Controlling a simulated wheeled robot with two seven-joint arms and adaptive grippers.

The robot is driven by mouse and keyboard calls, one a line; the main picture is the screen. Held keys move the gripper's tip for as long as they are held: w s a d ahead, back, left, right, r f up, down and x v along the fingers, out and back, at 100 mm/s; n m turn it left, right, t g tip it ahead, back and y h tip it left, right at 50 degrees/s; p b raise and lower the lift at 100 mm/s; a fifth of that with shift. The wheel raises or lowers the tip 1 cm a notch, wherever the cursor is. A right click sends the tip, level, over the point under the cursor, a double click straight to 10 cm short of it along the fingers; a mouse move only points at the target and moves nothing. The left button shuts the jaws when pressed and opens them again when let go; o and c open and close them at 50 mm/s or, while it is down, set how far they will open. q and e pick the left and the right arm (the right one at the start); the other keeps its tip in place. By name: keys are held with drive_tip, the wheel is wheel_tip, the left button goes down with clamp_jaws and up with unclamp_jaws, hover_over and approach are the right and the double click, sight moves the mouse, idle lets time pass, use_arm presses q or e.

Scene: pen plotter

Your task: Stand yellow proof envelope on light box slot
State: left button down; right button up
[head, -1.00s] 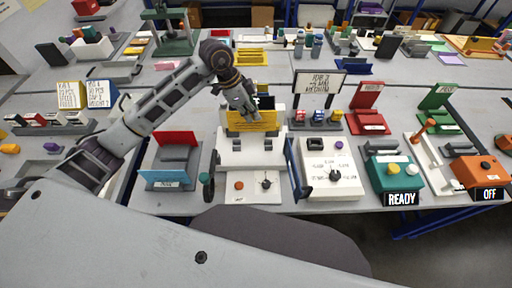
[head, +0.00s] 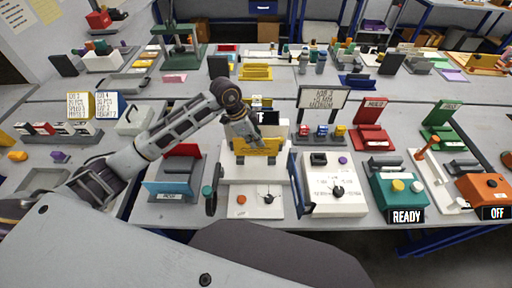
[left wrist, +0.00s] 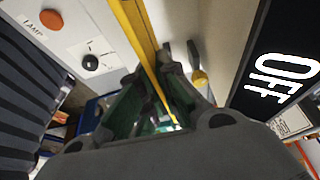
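The yellow proof envelope (head: 257,146) is upright at the white light box (head: 255,174) in the head view. My left gripper (head: 243,136) comes down on it from above and is shut on it. In the left wrist view the envelope (left wrist: 140,30) shows edge-on as a yellow strip between the green-padded fingers (left wrist: 150,110). The light box panel (left wrist: 75,30), with its lamp button and black knob, lies beside it. Whether the envelope's lower edge is in the slot cannot be told. My right gripper is not in view.
A black display (left wrist: 280,70) reading OFF stands close to the gripper. A red and blue holder (head: 175,175) is left of the light box, and a white dial box (head: 335,187) is right of it. A teal READY device (head: 397,190) stands farther right.

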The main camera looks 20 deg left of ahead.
use_arm(q)
drive_tip(key=shift+f, duration=0.15)
wheel_tip(320, 180, down, 2)
drive_tip(key=shift+f, duration=0.75)
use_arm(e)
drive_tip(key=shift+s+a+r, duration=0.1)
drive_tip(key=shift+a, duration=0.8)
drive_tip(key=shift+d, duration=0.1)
use_arm(q)
drive_tip(key=shift+f, duration=0.1)
drive_tip(key=c, duration=1.6)
unclamp_jaws()
drive_tip(key=shift+c, duration=0.2)
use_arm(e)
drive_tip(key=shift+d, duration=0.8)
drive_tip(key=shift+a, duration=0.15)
